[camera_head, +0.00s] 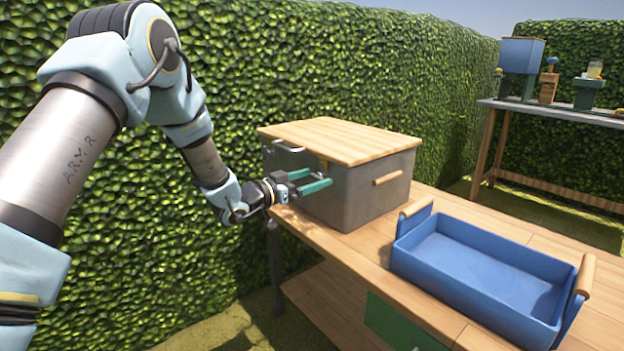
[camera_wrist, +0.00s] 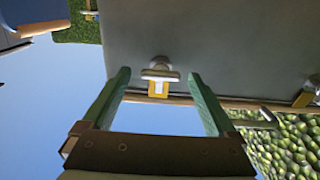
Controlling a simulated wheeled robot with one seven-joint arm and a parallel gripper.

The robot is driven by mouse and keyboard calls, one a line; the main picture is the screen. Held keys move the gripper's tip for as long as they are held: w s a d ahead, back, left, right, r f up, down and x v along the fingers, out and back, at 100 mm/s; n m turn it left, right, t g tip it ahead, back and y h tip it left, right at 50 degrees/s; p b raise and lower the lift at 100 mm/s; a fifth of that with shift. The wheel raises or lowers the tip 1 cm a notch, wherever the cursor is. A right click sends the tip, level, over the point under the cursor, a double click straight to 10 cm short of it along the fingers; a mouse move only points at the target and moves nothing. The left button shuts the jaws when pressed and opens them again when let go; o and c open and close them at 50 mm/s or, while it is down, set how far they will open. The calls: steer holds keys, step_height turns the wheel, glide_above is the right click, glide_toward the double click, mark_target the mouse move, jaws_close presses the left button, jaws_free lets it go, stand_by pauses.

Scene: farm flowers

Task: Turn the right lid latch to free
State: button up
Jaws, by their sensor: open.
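A grey box (camera_head: 365,200) with a wooden lid (camera_head: 340,140) stands on the wooden bench. A latch with a yellow plate (camera_head: 323,165) shows under the lid edge, partly behind my gripper. In the wrist view, the latch (camera_wrist: 160,74) has a pale metal turning piece lying crosswise over a yellow bracket. My gripper (camera_head: 322,179) is open at the box's left-facing side. In the wrist view its green fingers (camera_wrist: 158,82) point at the wall, one on each side of the latch. I see no contact with it. A second yellow latch (camera_wrist: 304,98) is at the right edge there.
A metal handle (camera_head: 287,147) sits on the same box side, and a wooden grip (camera_head: 388,178) on another side. A blue tray (camera_head: 470,262) with wooden handles stands on the bench (camera_head: 345,250) to the right. A hedge (camera_head: 240,80) rises behind.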

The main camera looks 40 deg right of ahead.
steer(key=shift+d, duration=0.15)
steer(key=shift+c, duration=0.2)
steer(key=c, duration=1.3)
